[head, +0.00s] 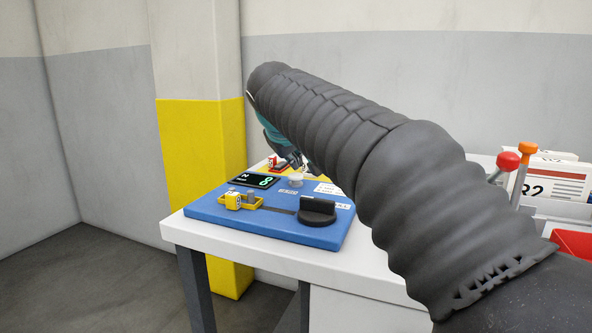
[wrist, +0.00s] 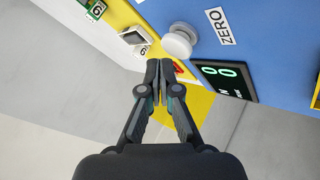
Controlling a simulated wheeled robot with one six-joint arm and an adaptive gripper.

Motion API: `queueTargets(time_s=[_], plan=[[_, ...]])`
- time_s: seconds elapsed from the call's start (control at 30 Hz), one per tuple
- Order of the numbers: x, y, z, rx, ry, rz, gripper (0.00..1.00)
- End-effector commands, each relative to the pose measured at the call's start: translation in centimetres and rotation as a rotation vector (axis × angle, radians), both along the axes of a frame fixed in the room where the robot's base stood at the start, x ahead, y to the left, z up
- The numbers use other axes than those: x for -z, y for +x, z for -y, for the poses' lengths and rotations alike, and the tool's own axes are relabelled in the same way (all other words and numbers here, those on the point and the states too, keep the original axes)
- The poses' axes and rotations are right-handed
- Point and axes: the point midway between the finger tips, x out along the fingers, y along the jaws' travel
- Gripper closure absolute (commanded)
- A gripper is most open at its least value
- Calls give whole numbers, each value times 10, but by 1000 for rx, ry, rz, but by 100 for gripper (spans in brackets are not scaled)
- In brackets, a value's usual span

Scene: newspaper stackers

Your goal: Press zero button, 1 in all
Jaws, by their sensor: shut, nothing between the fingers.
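The zero button is a round white knob (wrist: 178,43) beside a ZERO label (wrist: 222,26) on a blue panel (wrist: 275,35) in the wrist view. In the head view the button (head: 296,180) shows as a small pale disc at the back of the blue panel (head: 230,218). My gripper (wrist: 160,64) is shut and empty. In the wrist view its tips appear just below the button, and I cannot tell whether they touch it. In the head view my gripper (head: 293,160) is partly hidden by my arm and appears just above the panel, near the button.
A dark display (head: 252,181) with green digits, a black knob (head: 317,210) and a yellow holder (head: 240,199) are on the panel. The panel lies on a white table (head: 190,236) by a yellow pillar (head: 200,135). Red (head: 509,161) and orange (head: 527,148) levers stand at right.

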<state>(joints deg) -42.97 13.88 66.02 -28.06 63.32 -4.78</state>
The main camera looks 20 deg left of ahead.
Motion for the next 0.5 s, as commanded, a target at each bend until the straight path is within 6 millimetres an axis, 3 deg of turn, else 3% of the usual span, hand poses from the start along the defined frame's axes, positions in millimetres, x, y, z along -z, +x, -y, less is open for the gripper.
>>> queueTargets(time_s=[0.5], plan=[[-9, 0, 0, -1, 1, 1, 100]])
